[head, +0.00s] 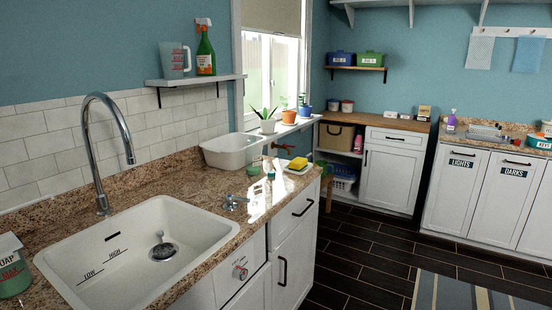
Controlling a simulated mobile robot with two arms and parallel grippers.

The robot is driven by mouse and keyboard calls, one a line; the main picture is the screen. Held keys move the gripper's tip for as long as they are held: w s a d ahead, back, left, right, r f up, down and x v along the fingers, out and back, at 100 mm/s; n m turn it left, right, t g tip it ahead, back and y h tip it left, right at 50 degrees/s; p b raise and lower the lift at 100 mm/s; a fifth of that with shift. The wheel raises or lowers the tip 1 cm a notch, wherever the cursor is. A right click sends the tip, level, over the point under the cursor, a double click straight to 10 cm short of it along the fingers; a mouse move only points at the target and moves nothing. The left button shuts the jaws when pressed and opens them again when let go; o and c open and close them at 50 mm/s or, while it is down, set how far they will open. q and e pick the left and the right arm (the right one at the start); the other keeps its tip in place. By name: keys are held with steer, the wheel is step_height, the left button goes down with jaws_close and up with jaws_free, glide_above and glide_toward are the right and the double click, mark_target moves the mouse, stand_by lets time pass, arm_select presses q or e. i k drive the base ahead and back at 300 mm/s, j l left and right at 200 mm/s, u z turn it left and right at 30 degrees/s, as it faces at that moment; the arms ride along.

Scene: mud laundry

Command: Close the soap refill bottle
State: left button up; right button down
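At the lower left edge, a translucent container (13,272) stands on the granite counter (130,190), cut off by the picture's edge. It has a white upper part lettered "SOAP", red lettering lower down and green contents. I cannot tell whether this is the soap refill bottle or whether it is closed. Small green and clear items, one maybe a bottle (268,166), stand near the white tub (232,148); they are too small to identify. A purple bottle (452,118) stands on the far right counter. Neither of my grippers is in view.
A white sink (105,275) with a tall chrome faucet (103,150) takes up the near counter. A yellow sponge (298,163) lies on a white dish. A blue-green metal fitting (234,202) stands near the counter's front edge. The dark floor (350,245) is mostly clear.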

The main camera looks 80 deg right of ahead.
mark_target(253, 156)
steer(key=z, duration=2.6)
